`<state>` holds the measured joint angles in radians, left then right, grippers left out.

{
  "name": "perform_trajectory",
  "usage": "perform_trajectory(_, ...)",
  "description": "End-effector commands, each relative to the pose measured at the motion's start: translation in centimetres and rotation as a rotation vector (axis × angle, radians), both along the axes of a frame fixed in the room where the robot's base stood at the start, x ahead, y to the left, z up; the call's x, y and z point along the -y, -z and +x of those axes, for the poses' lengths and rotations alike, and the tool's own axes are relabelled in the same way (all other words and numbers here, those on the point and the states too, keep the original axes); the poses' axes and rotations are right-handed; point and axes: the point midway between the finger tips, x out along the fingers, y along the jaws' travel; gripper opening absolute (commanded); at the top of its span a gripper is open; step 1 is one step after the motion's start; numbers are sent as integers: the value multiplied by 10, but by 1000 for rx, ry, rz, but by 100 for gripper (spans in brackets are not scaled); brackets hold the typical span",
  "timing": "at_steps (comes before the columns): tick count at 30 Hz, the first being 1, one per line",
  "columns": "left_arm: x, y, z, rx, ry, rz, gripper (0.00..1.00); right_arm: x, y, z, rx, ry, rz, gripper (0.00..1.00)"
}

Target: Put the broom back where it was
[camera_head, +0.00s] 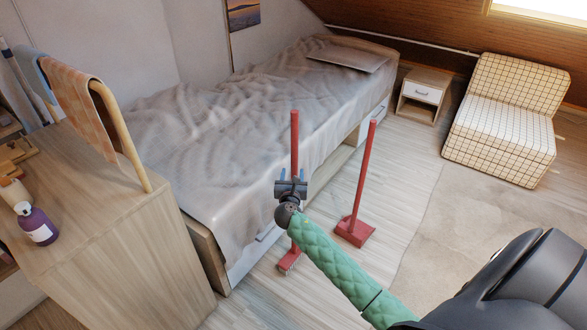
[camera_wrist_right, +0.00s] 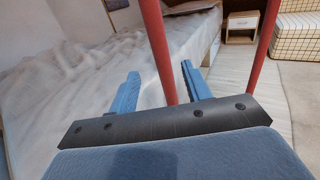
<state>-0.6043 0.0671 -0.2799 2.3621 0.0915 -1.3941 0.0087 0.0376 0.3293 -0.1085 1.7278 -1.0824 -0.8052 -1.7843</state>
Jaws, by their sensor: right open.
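The red broom (camera_head: 295,145) stands upright on the floor beside the bed, its brush head (camera_head: 290,262) at the bottom. My right gripper (camera_head: 291,183) is at the broom's handle, about midway up. In the right wrist view the handle (camera_wrist_right: 157,50) rises between the two blue fingers (camera_wrist_right: 158,88), which are spread apart with space on both sides. Whether a finger touches the handle cannot be told. My left gripper is not in view.
A red long-handled dustpan (camera_head: 355,232) stands right of the broom; its handle also shows in the wrist view (camera_wrist_right: 264,50). The bed (camera_head: 225,130) is close on the left. A wooden cabinet (camera_head: 130,255), nightstand (camera_head: 422,95) and checked chair (camera_head: 505,120) stand around. The rug (camera_head: 450,225) is clear.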

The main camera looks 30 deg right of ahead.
Motion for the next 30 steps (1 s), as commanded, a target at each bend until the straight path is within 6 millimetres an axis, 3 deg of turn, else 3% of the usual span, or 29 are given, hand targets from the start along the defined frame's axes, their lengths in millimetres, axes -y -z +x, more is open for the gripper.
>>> perform_trajectory(11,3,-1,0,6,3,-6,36,-9,0,-12,0,1,2,49)
perform_trajectory(16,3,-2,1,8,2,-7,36,-28,21,-34,33,5,171,49)
perform_trajectory(20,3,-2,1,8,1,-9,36,-69,60,-82,97,45,536,49)
perform_trajectory(24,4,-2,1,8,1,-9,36,-127,101,-148,164,167,1007,49)
perform_trajectory(30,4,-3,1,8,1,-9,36,-216,137,-252,225,485,1616,49)
